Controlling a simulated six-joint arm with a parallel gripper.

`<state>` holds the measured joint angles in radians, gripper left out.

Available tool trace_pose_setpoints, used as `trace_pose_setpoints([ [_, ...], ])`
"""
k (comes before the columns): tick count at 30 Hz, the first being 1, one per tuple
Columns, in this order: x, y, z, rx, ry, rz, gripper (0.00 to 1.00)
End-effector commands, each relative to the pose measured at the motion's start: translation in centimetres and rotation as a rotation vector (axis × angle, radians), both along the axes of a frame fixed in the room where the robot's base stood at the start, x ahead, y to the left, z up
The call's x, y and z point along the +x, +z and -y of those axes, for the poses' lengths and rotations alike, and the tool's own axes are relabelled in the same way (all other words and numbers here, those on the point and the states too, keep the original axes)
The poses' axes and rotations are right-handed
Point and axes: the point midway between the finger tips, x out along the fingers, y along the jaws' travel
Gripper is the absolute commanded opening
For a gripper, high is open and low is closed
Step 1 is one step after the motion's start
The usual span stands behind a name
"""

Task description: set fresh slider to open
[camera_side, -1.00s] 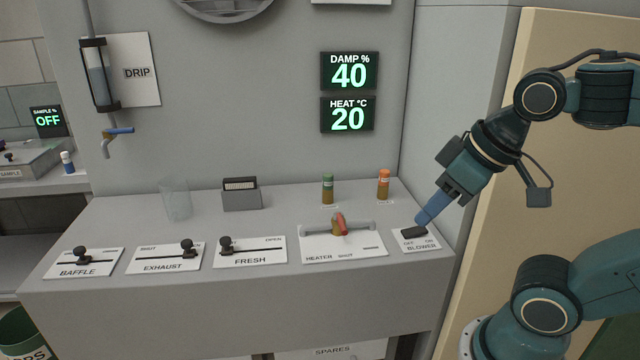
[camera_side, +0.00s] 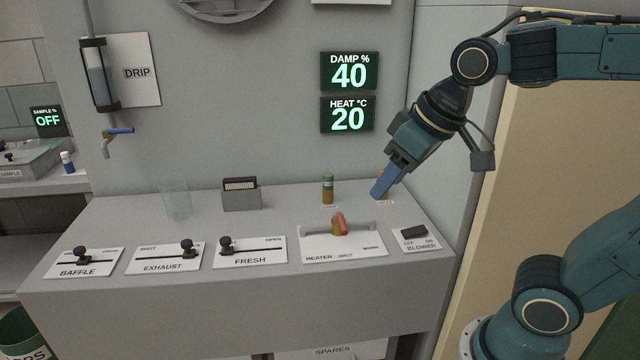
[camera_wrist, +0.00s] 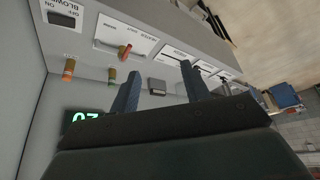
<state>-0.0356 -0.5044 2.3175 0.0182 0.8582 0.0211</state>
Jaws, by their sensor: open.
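The fresh slider's black knob (camera_side: 226,245) stands at the left end of its slot on the white FRESH plate (camera_side: 250,260), away from the OPEN label at the right end. My gripper (camera_side: 379,192) is in the air over the back right of the bench, well right of and behind the fresh slider. In the side view it hides most of the orange-topped vial. In the wrist view my gripper (camera_wrist: 160,88) shows its two blue fingers spread apart with nothing between them.
The baffle slider (camera_side: 81,254), exhaust slider (camera_side: 188,248), heater lever (camera_side: 341,226) and blower switch (camera_side: 414,232) share the bench front. A green-topped vial (camera_side: 328,188), dark block (camera_side: 241,194) and clear glass (camera_side: 176,199) stand behind. The air above the front is free.

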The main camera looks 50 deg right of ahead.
Motion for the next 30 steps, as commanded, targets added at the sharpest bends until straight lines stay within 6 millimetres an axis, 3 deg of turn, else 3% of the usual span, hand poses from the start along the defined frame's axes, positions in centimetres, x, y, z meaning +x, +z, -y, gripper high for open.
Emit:
trace_pose_setpoints([
  [15,12.5,-0.2,-2.0,0.002,0.0,-0.036,0.47],
  [23,18.6,-2.3,-3.5,0.002,0.0,-0.052,0.47],
  [30,24.0,-5.3,-5.1,-0.002,0.002,-0.066,0.47],
])
